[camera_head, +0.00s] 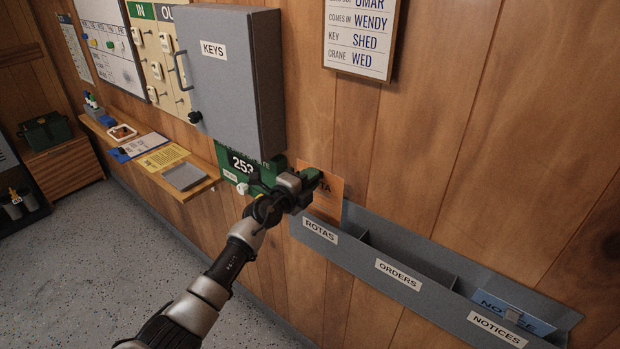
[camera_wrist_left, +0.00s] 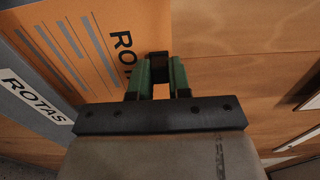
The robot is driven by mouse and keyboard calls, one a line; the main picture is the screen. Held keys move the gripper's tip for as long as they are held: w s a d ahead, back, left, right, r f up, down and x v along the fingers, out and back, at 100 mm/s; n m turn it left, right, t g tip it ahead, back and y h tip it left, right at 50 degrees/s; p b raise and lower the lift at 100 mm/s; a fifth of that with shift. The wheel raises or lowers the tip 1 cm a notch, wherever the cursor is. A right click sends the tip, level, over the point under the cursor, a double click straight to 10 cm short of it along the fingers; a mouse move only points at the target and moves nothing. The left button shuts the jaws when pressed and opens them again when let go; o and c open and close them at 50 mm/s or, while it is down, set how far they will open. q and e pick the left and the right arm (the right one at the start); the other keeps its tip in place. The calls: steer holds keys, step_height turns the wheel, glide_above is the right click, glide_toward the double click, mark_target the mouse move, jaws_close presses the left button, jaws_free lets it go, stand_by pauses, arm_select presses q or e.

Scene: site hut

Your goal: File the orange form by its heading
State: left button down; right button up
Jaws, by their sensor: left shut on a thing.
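The orange form (camera_head: 326,188) stands upright against the wall, at the ROTAS end of the grey wall rack (camera_head: 405,262). Its lower edge is hidden behind the rack's front, by the ROTAS label. My right gripper is not in view.
The rack's middle compartment, ORDERS (camera_head: 398,274), looks empty. A blue notice (camera_head: 512,312) sits in NOTICES. A grey KEYS cabinet (camera_head: 230,80) juts out above my left gripper. A wooden shelf (camera_head: 150,170) with papers is at left.

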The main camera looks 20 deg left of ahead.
arm_select(q)
step_height(320, 180, down, 3)
steer(key=shift+b, duration=1)
steer(key=c, duration=1)
jaws_free()
